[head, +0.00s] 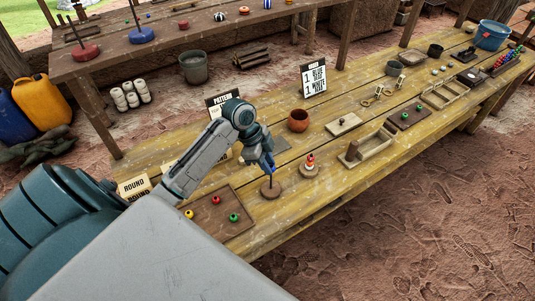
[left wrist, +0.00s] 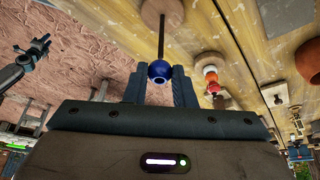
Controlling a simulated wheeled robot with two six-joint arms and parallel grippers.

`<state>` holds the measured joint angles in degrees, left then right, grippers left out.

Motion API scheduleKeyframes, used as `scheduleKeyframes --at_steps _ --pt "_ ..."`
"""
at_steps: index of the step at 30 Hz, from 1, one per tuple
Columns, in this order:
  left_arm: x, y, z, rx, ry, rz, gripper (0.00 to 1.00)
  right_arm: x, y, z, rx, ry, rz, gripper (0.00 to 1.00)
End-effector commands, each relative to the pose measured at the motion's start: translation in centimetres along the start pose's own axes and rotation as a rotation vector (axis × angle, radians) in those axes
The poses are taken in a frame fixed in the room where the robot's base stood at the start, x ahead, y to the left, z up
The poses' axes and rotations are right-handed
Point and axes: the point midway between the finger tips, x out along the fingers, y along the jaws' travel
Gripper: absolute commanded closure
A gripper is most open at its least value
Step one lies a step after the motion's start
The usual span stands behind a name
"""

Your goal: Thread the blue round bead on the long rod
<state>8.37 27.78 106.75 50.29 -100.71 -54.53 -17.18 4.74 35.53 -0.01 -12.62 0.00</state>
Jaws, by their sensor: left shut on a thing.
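The long rod (left wrist: 162,38) stands on a round brown base (head: 271,189) on the bench. My left gripper (head: 268,163) is above that base, around the upper part of the rod's line. In the left wrist view its fingers are shut on the blue round bead (left wrist: 160,71). The bead lies in line with the rod and overlaps its end in that view; I cannot tell whether the rod is inside the hole. The bead is hard to make out in the head view. My right gripper (left wrist: 36,52) seems to show small and dark in the left wrist view, its jaws unclear.
A second round base (head: 309,172) with stacked red, white and orange beads stands close on the right. A brown tray (head: 207,225) with loose yellow, red and green beads lies in front. An orange bowl (head: 298,120), pattern cards and wooden boxes stand further along the bench.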

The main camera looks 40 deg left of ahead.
Motion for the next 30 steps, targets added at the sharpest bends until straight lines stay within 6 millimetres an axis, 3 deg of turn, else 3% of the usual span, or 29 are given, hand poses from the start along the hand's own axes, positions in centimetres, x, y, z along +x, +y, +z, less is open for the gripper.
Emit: scheduleKeyframes --at_steps 30 --pt "0.87 0.00 0.35 0.000 0.001 0.000 0.98 0.40 -0.43 0.06 0.002 0.000 -0.004 0.64"
